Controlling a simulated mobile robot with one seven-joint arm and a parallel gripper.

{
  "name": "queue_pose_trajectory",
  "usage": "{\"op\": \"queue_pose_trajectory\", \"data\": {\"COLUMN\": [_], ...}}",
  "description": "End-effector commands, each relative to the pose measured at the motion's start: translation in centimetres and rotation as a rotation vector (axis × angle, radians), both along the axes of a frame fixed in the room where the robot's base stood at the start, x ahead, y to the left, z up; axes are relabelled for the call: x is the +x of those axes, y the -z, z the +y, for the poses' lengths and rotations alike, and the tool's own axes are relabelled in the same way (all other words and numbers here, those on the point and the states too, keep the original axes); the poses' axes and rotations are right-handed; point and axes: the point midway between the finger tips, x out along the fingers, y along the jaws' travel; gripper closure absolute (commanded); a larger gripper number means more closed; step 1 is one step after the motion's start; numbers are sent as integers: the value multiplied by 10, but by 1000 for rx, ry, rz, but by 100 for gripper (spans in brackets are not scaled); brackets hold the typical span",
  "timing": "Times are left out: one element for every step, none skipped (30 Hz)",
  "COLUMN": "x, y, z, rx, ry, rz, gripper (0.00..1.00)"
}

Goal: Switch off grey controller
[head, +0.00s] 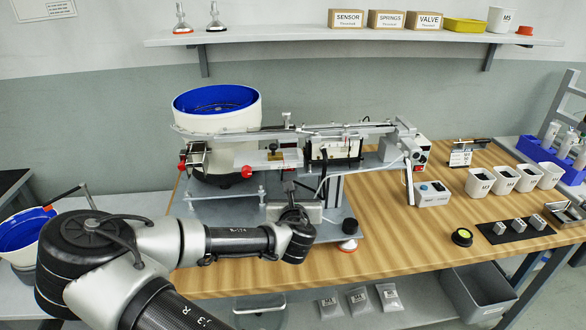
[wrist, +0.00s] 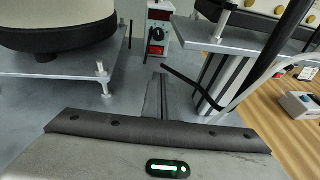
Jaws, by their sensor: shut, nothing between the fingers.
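A light grey control box (wrist: 157,32) with a red display and a red switch stands ahead in the wrist view, between the bowl feeder's base and a metal profile post. It looks like the grey controller; whether its switch is on or off is too small to tell. In the head view I cannot make it out behind the equipment. My gripper (wrist: 160,98) is shut and empty, its fingers pointing toward this box and apart from it. In the head view my gripper (head: 293,208) is over the front of the grey base plate (head: 225,215), its fingertips hard to see.
A bowl feeder (head: 218,120) stands left, a linear rail (head: 340,130) to its right. A black cable (wrist: 190,85) and the post (wrist: 218,80) are close right of my fingers. Another pale box (head: 433,193) sits on the wooden table, and a box with red parts (head: 421,152) stands behind.

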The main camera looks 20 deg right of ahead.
Motion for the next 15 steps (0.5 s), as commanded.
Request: {"op": "queue_pose_trajectory", "data": {"x": [0,0,0,0,0,0,0,0,0,0,0,1,2,4,7], "y": [0,0,0,0,0,0,0,0,0,0,0,1,1,2,4], "z": [0,0,0,0,0,0,0,0,0,0,0,-1,-1,-2,-3], "rx": [1,1,1,1,1,1,1,1,1,1,1,1,1,2,1], "ry": [0,0,0,0,0,0,0,1,1,1,1,1,2,2,2], "rz": [0,0,1,1,1,1,1,1,1,1,1,1,-1,0,-1], "gripper": [100,100,100,100,100,100,100,100,100,100,100,100,100,100,100]}}
